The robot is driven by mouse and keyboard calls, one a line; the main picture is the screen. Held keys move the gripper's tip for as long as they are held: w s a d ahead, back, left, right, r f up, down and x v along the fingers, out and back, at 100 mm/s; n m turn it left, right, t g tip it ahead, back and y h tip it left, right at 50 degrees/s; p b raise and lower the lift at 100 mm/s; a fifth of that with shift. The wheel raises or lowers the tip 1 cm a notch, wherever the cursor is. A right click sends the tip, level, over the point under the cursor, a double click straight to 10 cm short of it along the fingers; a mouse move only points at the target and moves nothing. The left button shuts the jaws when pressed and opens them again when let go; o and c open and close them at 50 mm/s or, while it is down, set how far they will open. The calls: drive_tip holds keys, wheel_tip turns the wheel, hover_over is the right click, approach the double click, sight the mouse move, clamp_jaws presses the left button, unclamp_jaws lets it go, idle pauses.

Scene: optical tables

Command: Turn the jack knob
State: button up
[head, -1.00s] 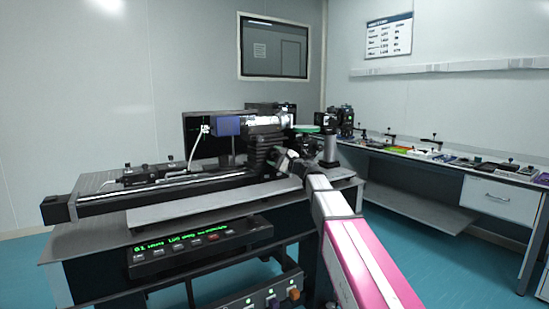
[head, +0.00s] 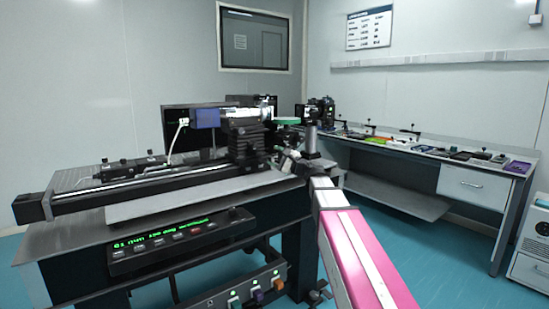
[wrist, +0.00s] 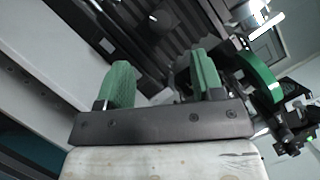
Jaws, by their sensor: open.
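The black ribbed lab jack (head: 246,141) stands on the optical table (head: 50,242), under a silver cylinder (head: 240,112). My gripper (head: 286,160) is just right of the jack in the head view, small and partly lost against dark parts. In the wrist view my gripper (wrist: 160,72) is open, with two green fingers apart and nothing between them. Beyond the fingertips is dark ribbed equipment with a dark rounded part (wrist: 162,19), which may be the jack knob. I cannot make out the knob for sure in the head view.
A black rail (head: 150,190) runs along the table, with a green-lit control box (head: 180,240) below its front edge. A post (head: 312,140) and a green disc (head: 286,121) stand near my gripper. A side bench (head: 400,150) with small items lies to the right.

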sight(256, 148)
drive_tip(key=shift+c, duration=1.4)
drive_tip(key=w+a+m+t+h, duration=0.1)
drive_tip(key=w+a+h, duration=0.1)
drive_tip(key=a, duration=0.1)
drive_tip(key=w+a+r+m+t+h, duration=0.1)
drive_tip(key=w+a+m+h, duration=0.1)
drive_tip(key=a, duration=0.1)
drive_tip(key=w+a+r+m+h, duration=0.1)
drive_tip(key=w+a+m+h, duration=0.1)
drive_tip(key=w, duration=0.1)
drive_tip(key=shift+a+r+t, duration=0.1)
drive_tip(key=shift+a+t, duration=0.3)
drive_tip(key=shift+s, duration=0.1)
drive_tip(key=c, duration=0.6)
